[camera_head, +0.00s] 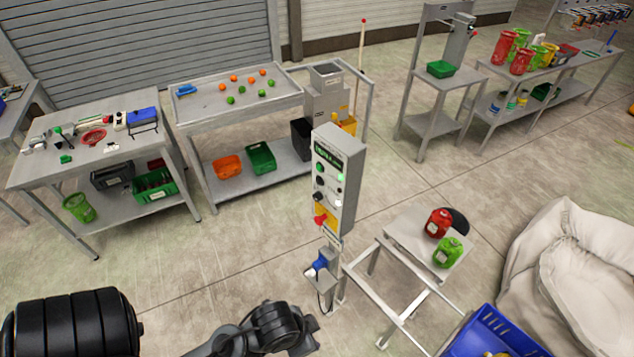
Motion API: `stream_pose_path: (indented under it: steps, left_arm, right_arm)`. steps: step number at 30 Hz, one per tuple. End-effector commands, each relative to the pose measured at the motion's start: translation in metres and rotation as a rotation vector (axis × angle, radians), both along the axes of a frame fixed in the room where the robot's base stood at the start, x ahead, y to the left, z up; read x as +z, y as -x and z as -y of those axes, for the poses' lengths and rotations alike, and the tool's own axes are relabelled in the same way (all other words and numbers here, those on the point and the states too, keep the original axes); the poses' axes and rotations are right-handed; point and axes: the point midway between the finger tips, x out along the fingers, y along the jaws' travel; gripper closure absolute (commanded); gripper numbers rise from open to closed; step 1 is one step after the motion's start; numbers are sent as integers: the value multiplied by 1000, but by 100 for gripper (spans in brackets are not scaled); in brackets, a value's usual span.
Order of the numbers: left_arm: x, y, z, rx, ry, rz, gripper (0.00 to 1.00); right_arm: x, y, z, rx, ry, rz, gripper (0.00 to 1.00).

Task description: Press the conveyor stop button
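A grey upright control box (340,185) stands on a post near the middle of the view. Its front face carries a dark display, green buttons, dark knobs and a white lit spot. A red button (320,220) sits on a yellow patch near the bottom of that face. Nothing touches the red button. Dark parts of my arm show along the bottom edge, below and left of the box. I make out no fingertips of either gripper. Which button is labelled as the stop cannot be read at this size.
A blue item (319,263) hangs on the post below the box. A metal frame with a small platform (415,247) holding red and green jugs stands right of it. A blue crate (490,337) and white sack (580,270) are lower right.

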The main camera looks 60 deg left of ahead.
Motion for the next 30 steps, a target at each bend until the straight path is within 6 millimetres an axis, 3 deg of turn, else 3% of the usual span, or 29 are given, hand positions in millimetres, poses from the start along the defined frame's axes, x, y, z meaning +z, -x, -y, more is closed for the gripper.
stream_pose_path:
  steps: [1,8,30]
  left_arm:
    - [0,0,0,2,2,0,66]
    - [0,0,0,1,1,0,100]
    - [0,0,-3,-8,-11,0,100]
  right_arm:
    - [0,0,0,0,0,0,100]
    - [0,0,0,0,0,0,100]
    - [0,0,2,6,9,0,100]
